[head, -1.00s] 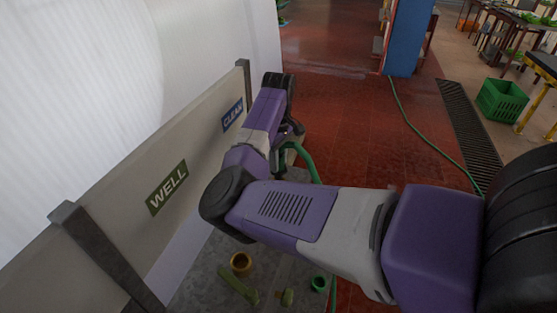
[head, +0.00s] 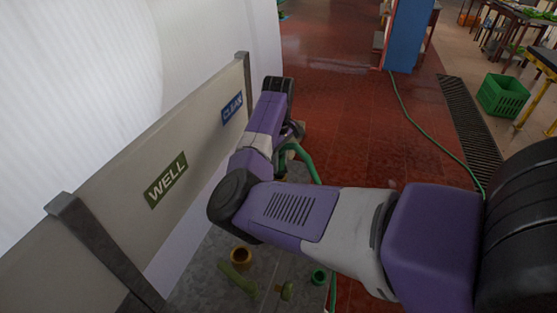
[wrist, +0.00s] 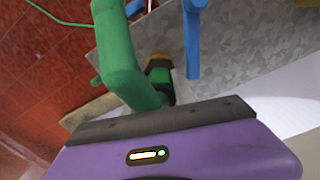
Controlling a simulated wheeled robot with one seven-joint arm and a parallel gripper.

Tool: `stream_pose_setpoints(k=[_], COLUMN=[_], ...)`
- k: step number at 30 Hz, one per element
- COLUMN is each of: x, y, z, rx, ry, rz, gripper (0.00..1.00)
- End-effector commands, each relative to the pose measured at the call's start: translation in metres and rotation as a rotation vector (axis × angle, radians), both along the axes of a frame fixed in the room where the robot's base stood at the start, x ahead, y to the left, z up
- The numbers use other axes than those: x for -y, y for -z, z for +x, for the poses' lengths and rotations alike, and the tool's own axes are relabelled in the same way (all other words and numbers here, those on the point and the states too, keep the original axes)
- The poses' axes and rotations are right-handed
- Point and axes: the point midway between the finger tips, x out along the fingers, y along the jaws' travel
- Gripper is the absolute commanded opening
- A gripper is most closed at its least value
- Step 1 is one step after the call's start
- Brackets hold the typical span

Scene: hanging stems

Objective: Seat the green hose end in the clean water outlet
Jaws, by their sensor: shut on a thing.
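The green hose (head: 304,160) arches out from beside my arm near the blue CLEAN sign (head: 232,109). In the wrist view the hose (wrist: 122,62) comes down thick and bends in under my gripper (wrist: 160,118), which is shut on its end. The hose end's tip is mostly hidden by the gripper. Just beyond it, a dark green and yellowish fitting (wrist: 158,68) shows; I cannot tell whether they touch. A blue bar (wrist: 192,42) stands beside this fitting. In the head view my arm hides the clean water outlet.
A green WELL sign (head: 166,180) is on the same pale panel (head: 120,180). Below my arm are a brass ring (head: 240,257), an olive lever (head: 237,279) and a green socket (head: 318,276).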

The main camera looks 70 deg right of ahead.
Motion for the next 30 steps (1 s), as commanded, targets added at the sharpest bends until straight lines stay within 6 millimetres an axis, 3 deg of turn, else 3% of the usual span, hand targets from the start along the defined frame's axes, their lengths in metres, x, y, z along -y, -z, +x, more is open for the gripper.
stream_pose_setpoints(k=[12,30], x=[0.000,0.000], y=[0.014,0.016], z=[0.000,0.000], rx=[-0.001,0.000], ry=[0.000,0.000], rz=[-0.001,0.000], gripper=[0.00,0.00])
